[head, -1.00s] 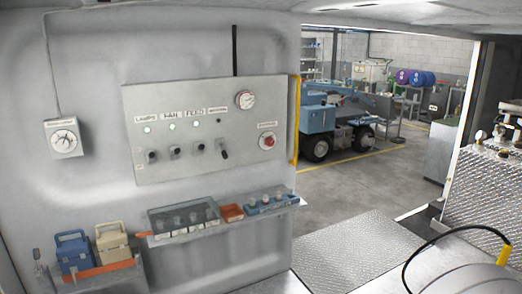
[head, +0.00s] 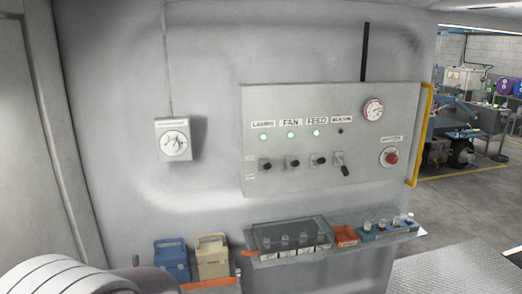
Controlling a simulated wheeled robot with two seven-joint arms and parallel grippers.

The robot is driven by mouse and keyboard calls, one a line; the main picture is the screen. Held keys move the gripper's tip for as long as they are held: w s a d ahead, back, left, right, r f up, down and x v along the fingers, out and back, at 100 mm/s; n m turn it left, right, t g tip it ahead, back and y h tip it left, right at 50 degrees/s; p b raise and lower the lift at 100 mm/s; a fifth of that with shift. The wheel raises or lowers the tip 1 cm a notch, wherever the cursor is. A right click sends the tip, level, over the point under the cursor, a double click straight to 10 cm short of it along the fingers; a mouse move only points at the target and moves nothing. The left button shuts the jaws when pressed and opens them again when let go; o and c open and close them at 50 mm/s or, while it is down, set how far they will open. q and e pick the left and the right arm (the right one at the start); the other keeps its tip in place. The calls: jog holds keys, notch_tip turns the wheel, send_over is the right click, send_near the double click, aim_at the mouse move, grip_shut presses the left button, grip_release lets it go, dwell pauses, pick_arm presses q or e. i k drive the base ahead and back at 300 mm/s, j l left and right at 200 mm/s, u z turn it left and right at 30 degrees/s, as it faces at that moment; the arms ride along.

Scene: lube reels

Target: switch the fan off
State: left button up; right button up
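The grey control panel (head: 300,152) is on the wall at the middle right of the head view. The fan knob (head: 293,162) is a dark knob on it, under the label FAN (head: 291,122). The green lamp (head: 291,136) above that knob is lit. The lamps knob (head: 266,165) is to its left and the feed knob (head: 318,160) to its right, each under a lit green lamp. Neither of my grippers shows. A pale rounded shape at the lower left may be part of my arm.
A shelf (head: 400,237) with bottles juts out below. A dial box (head: 173,139) hangs left. Blue (head: 172,262) and tan (head: 211,258) cases stand low. Open floor is at right.

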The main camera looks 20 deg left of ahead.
aim_at(295, 163)
jog(key=i+j, duration=0.15)
jog(key=j, duration=0.2)
jog(key=i+j, duration=0.2)
jog(key=j, duration=0.2)
jog(key=i+j, duration=0.15)
jog(key=j, duration=0.2)
